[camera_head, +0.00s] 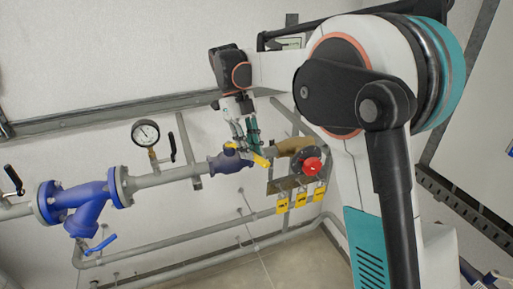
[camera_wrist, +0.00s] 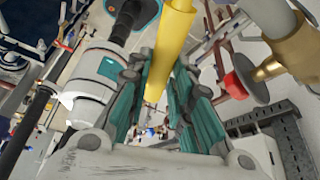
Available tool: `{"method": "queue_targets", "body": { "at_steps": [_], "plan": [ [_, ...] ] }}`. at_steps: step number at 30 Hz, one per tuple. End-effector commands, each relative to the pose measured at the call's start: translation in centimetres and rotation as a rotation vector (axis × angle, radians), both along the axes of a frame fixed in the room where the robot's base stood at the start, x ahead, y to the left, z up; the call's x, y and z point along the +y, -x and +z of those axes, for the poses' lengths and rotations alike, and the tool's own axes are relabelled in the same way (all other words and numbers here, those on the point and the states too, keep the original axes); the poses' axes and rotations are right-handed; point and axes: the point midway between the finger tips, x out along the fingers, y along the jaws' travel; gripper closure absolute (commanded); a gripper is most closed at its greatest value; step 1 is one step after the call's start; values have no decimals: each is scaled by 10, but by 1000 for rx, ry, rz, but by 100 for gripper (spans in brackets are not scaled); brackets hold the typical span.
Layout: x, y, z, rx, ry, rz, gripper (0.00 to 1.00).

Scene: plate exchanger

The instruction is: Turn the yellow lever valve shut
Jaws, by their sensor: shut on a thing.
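The yellow lever (camera_head: 262,161) sits on a blue valve (camera_head: 230,162) in the grey pipe line in the head view. It slants down to the right from the valve. My gripper (camera_head: 246,139) is at the lever from above. In the wrist view the lever (camera_wrist: 172,42) runs as a yellow bar down between the teal finger pads of my gripper (camera_wrist: 158,88), which is shut on it. The fingers partly hide the lever's contact area and the valve top in the head view.
A red handwheel (camera_head: 312,166) on a brass pipe (camera_head: 291,146) stands close right of the lever. Yellow tags (camera_head: 300,200) hang below. A pressure gauge (camera_head: 146,133) and a blue strainer (camera_head: 75,205) are to the left. A wall rail (camera_head: 110,115) runs behind.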

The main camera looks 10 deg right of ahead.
Motion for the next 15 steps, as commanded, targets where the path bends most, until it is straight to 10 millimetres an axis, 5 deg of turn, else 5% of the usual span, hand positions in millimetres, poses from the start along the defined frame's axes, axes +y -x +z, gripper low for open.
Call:
{"method": "queue_targets", "body": {
  "at_steps": [15],
  "plan": [
    [10, 6, 0, 1, 1, -117, 100]
  ]
}}
